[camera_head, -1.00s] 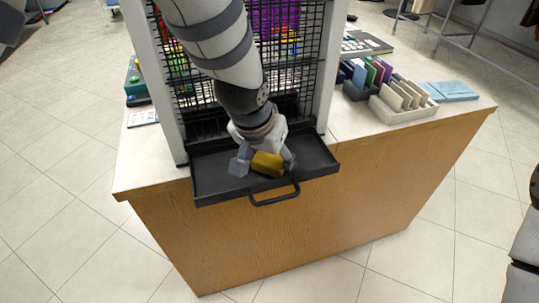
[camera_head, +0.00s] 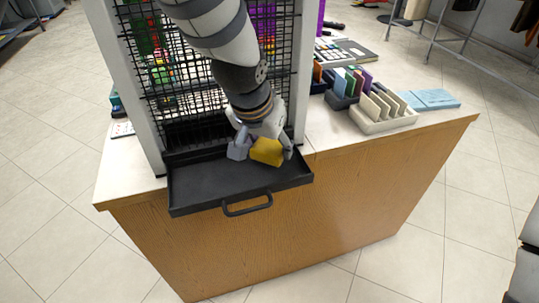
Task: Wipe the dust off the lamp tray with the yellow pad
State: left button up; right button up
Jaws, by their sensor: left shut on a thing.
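The black lamp tray (camera_head: 205,190) sticks out from the foot of a wire-mesh cabinet on the counter, with a handle (camera_head: 247,206) on its front edge. My left gripper (camera_head: 262,150) comes down over the right back part of the tray. It is shut on the yellow pad (camera_head: 267,151). I cannot tell whether the pad touches the tray floor. No dust can be made out on the bare part of the tray. My right gripper is not in view.
The mesh cabinet (camera_head: 190,101) stands close behind the tray. To the right on the counter (camera_head: 335,137) are a beige holder (camera_head: 372,124) with cards, a dark card holder (camera_head: 342,100) and blue cloths or booklets (camera_head: 436,98). Open tiled floor surrounds the counter.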

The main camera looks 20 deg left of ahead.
pick_arm(q)
jog(key=shift+s+d+r, duration=0.1)
jog(key=shift+s+r, duration=0.05)
jog(key=shift+r, duration=1.65)
